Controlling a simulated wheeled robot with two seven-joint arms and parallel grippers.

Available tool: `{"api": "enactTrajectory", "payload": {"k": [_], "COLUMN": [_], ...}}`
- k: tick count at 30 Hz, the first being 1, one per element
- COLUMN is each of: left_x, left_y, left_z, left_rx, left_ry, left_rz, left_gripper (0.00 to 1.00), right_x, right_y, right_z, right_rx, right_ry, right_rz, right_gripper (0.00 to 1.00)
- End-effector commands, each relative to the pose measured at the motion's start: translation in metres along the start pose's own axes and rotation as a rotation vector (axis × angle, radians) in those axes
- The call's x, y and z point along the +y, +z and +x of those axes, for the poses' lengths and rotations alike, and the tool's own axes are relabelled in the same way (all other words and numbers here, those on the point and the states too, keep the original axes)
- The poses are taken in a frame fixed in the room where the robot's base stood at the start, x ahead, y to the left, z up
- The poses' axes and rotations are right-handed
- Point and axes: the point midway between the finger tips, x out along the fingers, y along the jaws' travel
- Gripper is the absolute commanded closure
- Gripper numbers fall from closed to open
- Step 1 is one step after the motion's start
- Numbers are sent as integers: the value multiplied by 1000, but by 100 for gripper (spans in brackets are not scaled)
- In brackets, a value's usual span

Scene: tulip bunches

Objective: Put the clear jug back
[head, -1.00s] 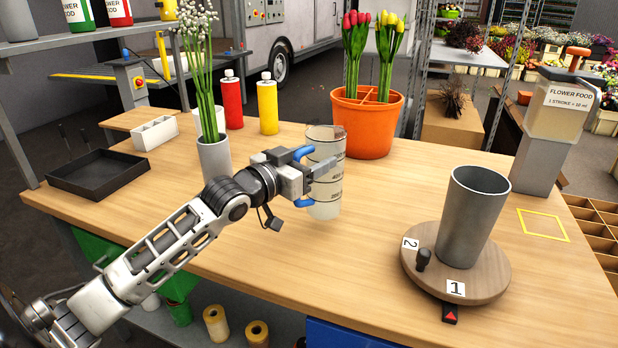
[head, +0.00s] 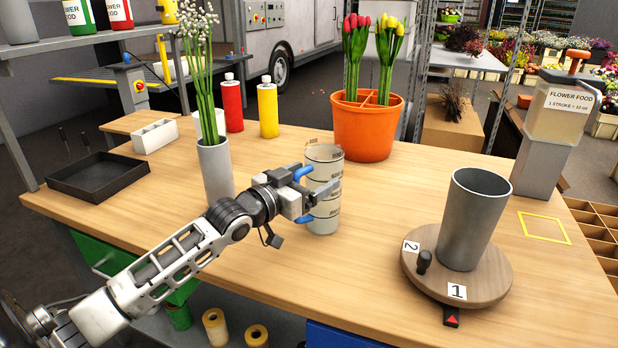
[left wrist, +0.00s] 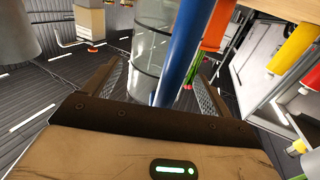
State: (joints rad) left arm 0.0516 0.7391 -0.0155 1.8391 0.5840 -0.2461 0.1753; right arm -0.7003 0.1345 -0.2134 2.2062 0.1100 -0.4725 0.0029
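The clear jug (head: 322,212) has dark markings and a blue handle (head: 303,172). It is upright over the middle of the wooden table; I cannot tell whether its base touches the top. My left gripper (head: 320,192) reaches it from the left, with a finger across its near side. In the left wrist view the clear jug (left wrist: 150,50) stands between the two fingers (left wrist: 158,88), with the blue handle (left wrist: 187,45) close to the palm. The gripper appears shut on the jug. My right gripper is out of view.
A grey vase with white flowers (head: 214,168) stands to the left, an orange pot (head: 363,140) with tulips behind. A grey bucket (head: 474,220) stands on a round turntable (head: 440,285) at right. A yellow outlined square (head: 543,227) on the table is empty, near the flower food dispenser (head: 556,120).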

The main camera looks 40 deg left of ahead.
Motion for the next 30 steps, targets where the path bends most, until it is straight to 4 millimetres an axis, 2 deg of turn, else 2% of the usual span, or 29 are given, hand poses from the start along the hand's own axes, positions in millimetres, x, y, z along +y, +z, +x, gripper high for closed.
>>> {"api": "enactTrajectory", "payload": {"k": [8, 11, 21, 30], "left_x": [0, 0, 0, 0], "left_y": [-2, -1, -1, -2], "left_z": [-6, -19, -81, -114], "left_rx": [-1, -3, -5, -2], "left_ry": [-1, 0, 0, 0], "left_rz": [0, 0, -1, -1], "left_gripper": [16, 16, 16, 16], "right_x": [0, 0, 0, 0], "right_y": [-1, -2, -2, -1], "right_z": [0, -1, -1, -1], "right_rx": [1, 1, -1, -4], "right_ry": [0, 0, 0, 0], "right_rz": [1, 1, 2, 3], "right_gripper": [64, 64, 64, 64]}}
